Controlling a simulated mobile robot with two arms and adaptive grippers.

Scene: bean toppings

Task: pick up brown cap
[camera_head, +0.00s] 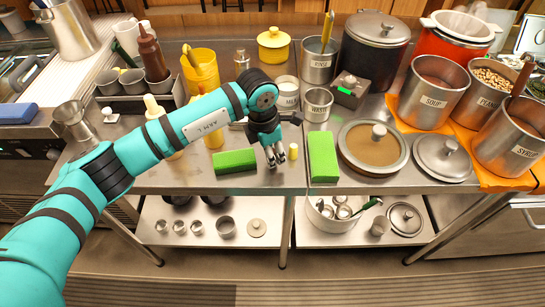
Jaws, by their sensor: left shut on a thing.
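My left gripper (274,157) is low over the front part of the steel counter (225,190), between two green blocks. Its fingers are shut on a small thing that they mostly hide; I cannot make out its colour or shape. I cannot clearly pick out a separate brown cap. A brown squeeze bottle (154,58) stands upright in a rack at the back left, away from the gripper. A small yellow cylinder (293,151) stands just right of the fingers. My right gripper is not in view.
Green blocks (236,161) and (323,157) lie left and right of the gripper. A lidded pan (345,155) and labelled pots, including soup (433,92), fill the right. A yellow container (200,72) and steel cups (318,104) stand behind. The counter's front strip is clear.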

